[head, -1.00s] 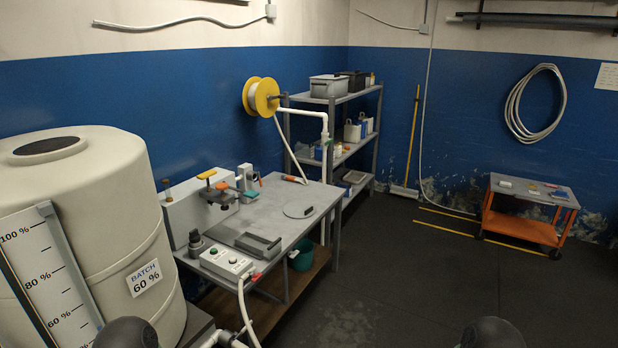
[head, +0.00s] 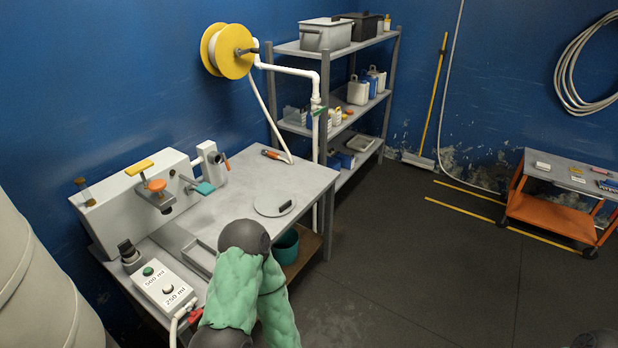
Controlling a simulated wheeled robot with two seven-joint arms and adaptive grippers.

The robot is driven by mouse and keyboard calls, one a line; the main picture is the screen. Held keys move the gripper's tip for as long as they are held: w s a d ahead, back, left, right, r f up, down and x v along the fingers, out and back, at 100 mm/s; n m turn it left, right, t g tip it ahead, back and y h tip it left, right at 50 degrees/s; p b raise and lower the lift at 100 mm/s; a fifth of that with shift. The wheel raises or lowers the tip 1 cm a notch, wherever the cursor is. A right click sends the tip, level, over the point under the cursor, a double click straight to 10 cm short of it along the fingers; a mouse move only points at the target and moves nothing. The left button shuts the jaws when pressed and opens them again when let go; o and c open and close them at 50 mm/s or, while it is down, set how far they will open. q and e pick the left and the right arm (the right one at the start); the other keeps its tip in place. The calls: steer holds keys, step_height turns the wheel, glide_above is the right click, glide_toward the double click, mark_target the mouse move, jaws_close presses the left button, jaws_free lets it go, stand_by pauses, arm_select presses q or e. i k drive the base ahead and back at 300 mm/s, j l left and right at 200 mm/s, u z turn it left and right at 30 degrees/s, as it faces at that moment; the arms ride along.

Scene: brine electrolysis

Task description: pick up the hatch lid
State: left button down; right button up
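The hatch lid (head: 268,203) looks to be the flat, round grey disc with a short dark handle. It lies on the grey workbench (head: 262,168) near the front edge, and nothing is holding it. A green-sleeved arm of mine with dark joints rises from the bottom middle, and its upper joint shows just below the lid in the picture. No fingers of either gripper show. Only a dark bit of my other arm shows at the bottom right corner.
Valves with coloured handles stand on a white block (head: 131,197) at the bench's back left. A control box (head: 163,289) and a grey tray (head: 201,258) lie nearer. An orange-handled tool (head: 274,155) lies behind the lid. A shelf rack (head: 338,100) stands beyond; an orange cart (head: 555,215) is right.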

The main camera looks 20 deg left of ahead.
mark_target(273, 203)
steer(key=i+l+u, duration=0.1)
steer(key=i+u, duration=0.35)
steer(key=i+l+u, duration=0.2)
steer(key=i+u, duration=0.3)
steer(key=i+l+u, duration=0.25)
steer(key=u, duration=0.2)
steer(key=l, duration=0.1)
